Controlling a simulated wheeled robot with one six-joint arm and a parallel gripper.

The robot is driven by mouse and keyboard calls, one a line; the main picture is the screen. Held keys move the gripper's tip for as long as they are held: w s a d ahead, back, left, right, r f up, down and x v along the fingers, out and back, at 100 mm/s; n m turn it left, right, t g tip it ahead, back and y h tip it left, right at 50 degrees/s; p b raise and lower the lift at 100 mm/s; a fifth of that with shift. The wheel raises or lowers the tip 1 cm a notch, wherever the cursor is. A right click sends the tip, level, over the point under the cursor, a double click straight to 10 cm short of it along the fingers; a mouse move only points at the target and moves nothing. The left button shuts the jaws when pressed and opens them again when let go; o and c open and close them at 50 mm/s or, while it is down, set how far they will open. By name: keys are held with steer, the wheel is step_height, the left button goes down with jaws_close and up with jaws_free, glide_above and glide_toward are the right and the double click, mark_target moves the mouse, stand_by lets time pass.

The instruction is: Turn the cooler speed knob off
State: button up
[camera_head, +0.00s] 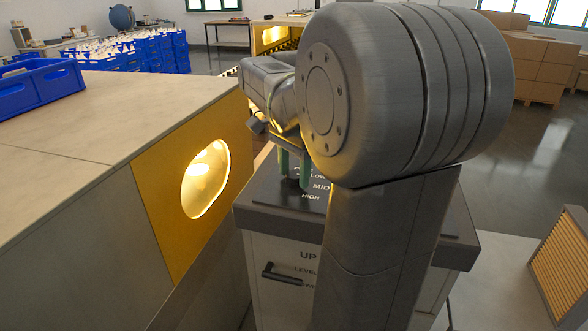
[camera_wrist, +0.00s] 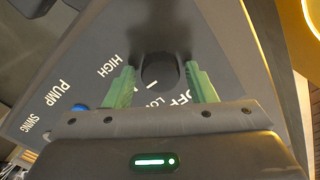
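The cooler (camera_head: 285,222) is a grey box with a dark top panel, which also shows in the wrist view (camera_wrist: 75,75). The dark round speed knob (camera_wrist: 158,72) is in the wrist view, with HIGH, LOW and OFF printed around it. A small white mark shows at its lower edge, on the LOW side. My gripper (camera_wrist: 160,76) has its green fingers on either side of the knob, with narrow gaps visible; light contact cannot be ruled out. In the head view my gripper (camera_head: 292,168) reaches down to the panel, and my arm hides the knob.
A blue button (camera_wrist: 80,107) sits near the PUMP label. A bench with a yellow panel and lit oval window (camera_head: 206,178) stands close on the left. A blue crate (camera_head: 40,85) lies on it. A slatted panel (camera_head: 562,262) stands at right. Open floor lies behind right.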

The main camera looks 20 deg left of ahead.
steer(key=c, duration=0.7)
steer(key=shift+r+n, duration=0.1)
steer(key=shift+n, duration=0.2)
steer(key=shift+r+n+p, duration=0.1)
steer(key=shift+n+p, duration=0.8)
steer(key=shift+p, duration=0.05)
steer(key=n+p, duration=0.2)
steer(key=n, duration=0.2)
steer(key=shift+p, duration=0.3)
steer(key=n+p, duration=0.2)
steer(key=n, duration=0.3)
steer(key=shift+d+n, duration=0.1)
steer(key=shift+n, duration=0.3)
steer(key=n+p, duration=0.2)
steer(key=n, duration=0.3)
steer(key=shift+n, duration=0.3)
